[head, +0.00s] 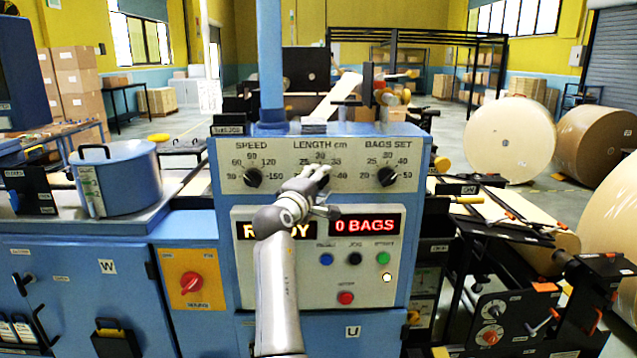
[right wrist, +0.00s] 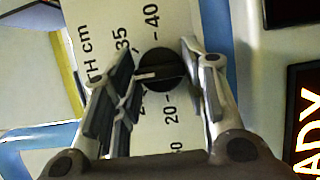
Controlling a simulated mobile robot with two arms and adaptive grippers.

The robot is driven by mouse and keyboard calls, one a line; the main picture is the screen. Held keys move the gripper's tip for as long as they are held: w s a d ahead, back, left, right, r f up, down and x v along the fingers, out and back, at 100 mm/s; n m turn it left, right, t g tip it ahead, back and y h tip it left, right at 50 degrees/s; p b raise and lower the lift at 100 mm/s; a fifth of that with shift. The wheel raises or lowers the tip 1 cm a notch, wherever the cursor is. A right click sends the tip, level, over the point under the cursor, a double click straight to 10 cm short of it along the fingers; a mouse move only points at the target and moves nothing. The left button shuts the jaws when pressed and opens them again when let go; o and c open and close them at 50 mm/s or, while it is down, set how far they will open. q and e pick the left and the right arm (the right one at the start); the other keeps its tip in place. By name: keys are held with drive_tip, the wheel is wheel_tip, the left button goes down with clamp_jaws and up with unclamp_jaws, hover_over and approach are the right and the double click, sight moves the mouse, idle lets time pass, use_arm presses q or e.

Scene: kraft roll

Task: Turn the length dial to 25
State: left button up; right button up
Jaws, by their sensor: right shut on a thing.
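The length dial (right wrist: 162,70) is a black round knob with a white pointer line, on the grey control panel (head: 290,158). In the right wrist view its pointer faces left, roughly toward where the 30 lies; that part of the scale is behind a finger. The 35, 40 and 20 marks show, and the 25 is mostly covered. My right gripper (right wrist: 165,82) has its fingers on both sides of the dial, shut on it. In the head view the gripper (head: 320,173) hides the dial below "LENGTH cm". My left gripper is not in view.
The speed dial (head: 252,178) is left of my gripper and the bags set dial (head: 387,176) is right of it. Below are a red-lit "0 BAGS" display (head: 366,224), a partly covered display and several push buttons. A blue pot (head: 120,178) stands at left.

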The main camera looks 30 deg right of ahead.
drive_tip(key=shift+d+n, duration=0.1)
drive_tip(key=shift+n, duration=0.3)
drive_tip(key=n+t, duration=0.1)
drive_tip(key=n, duration=0.1)
drive_tip(key=n+h+p, duration=0.1)
drive_tip(key=n, duration=0.1)
drive_tip(key=shift+s+r+n+t, duration=0.1)
drive_tip(key=shift+n+t, duration=0.2)
drive_tip(key=shift+t, duration=0.1)
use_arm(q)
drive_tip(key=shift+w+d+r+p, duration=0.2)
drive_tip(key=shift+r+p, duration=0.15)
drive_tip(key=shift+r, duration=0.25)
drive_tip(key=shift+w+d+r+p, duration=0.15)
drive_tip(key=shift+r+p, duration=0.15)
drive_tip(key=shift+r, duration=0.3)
use_arm(e)
drive_tip(key=shift+n+t, duration=0.9)
drive_tip(key=shift+n, duration=1.1)
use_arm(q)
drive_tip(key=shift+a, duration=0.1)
use_arm(e)
drive_tip(key=shift+r, duration=0.1)
drive_tip(key=o, duration=0.7)
drive_tip(key=shift+d, duration=0.1)
drive_tip(key=o, duration=0.3)
drive_tip(key=shift+f, duration=0.3)
